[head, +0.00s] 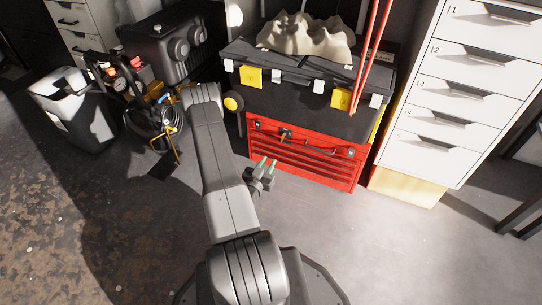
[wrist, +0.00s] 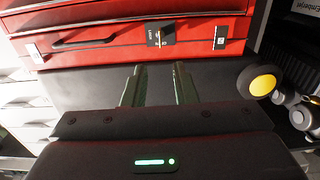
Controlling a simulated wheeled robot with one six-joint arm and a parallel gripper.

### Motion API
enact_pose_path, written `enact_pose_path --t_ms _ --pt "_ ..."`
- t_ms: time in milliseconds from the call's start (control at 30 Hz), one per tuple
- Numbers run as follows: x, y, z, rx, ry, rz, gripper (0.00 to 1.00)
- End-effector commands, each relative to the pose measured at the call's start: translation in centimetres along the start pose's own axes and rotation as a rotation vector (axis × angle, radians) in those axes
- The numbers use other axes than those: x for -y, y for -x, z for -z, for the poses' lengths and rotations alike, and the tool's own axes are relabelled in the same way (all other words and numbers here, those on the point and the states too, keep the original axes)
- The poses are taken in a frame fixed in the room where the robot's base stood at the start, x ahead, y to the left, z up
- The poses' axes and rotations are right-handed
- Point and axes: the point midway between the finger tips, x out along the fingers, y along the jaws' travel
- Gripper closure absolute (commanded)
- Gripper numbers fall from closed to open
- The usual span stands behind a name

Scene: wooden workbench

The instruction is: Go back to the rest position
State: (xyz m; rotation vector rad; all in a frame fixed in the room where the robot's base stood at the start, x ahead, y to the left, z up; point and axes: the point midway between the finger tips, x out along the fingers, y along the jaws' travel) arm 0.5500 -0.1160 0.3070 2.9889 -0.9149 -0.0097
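My gripper (head: 266,163) is in front of the red tool chest (head: 300,156), a little above the floor and apart from the drawers as far as I can see. In the wrist view the two greenish fingers of my gripper (wrist: 158,82) stand apart with nothing between them, only dark grey surface behind. The red drawer front (wrist: 110,38) of the chest fills the top of that view, with a dark handle and small tags.
A black toolbox (head: 300,88) with yellow latches and a beige lumpy object (head: 305,37) sit on the chest. A white drawer cabinet (head: 455,100) stands right. A bin (head: 75,112) and a black machine (head: 165,48) stand left. The front floor is clear.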

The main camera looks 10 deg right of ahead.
Motion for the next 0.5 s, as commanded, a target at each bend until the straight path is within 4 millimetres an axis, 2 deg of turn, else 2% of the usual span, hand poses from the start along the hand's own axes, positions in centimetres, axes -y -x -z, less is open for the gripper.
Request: enact_pose_path --t_ms 333,500 --pt "0.00 0.19 -0.02 0.000 -0.001 0.000 0.75" --pt "0.00 -0.68 -0.09 -0.001 -0.003 -0.002 0.75"
